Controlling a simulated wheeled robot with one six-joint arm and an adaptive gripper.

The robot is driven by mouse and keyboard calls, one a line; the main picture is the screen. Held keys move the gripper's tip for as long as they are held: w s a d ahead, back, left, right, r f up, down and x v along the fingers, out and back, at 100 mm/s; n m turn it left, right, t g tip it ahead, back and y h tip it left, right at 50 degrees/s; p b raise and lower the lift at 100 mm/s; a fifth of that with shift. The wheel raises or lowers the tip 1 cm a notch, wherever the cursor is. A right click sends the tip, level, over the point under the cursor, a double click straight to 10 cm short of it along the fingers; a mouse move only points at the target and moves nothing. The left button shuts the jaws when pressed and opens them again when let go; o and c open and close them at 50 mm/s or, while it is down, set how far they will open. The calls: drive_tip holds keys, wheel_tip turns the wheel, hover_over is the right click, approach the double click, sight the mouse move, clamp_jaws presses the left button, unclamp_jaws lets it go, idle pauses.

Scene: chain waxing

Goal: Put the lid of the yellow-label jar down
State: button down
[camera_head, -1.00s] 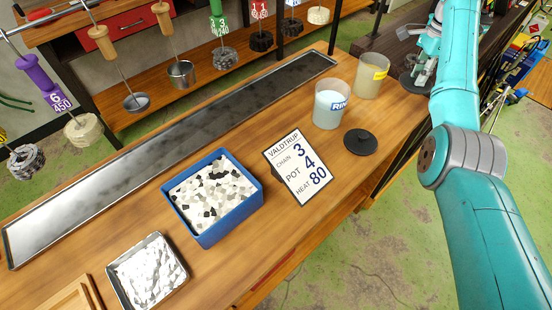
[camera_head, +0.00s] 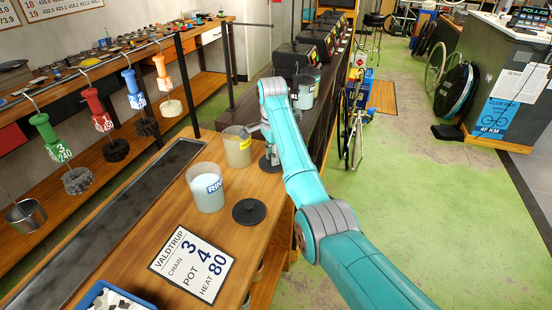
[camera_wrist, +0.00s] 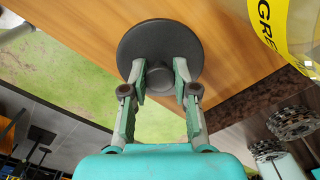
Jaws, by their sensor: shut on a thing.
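My gripper (camera_wrist: 160,72) is shut on the knob of a round dark lid (camera_wrist: 160,36), with one finger on each side. In the wrist view the lid overlaps the edge of the wooden bench, with green floor visible beyond. In the head view the lid (camera_head: 268,164) shows beside my arm, right of the yellow-label jar (camera_head: 237,152), near the bench's right edge. I cannot tell whether it touches the wood. The jar is open and upright with tan contents. Its yellow label (camera_wrist: 267,22) shows at the wrist view's upper right.
A white jar with a blue label (camera_head: 206,192) stands nearer on the bench (camera_head: 190,245). Another dark lid (camera_head: 249,211) lies beside it. A sign card (camera_head: 192,262) and a metal trough (camera_head: 110,238) lie close by. Dark machines (camera_head: 300,62) stand behind.

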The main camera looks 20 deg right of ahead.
drive_tip(key=shift+f, duration=0.8)
drive_tip(key=c, duration=0.9)
unclamp_jaws()
drive_tip(key=shift+f, duration=0.1)
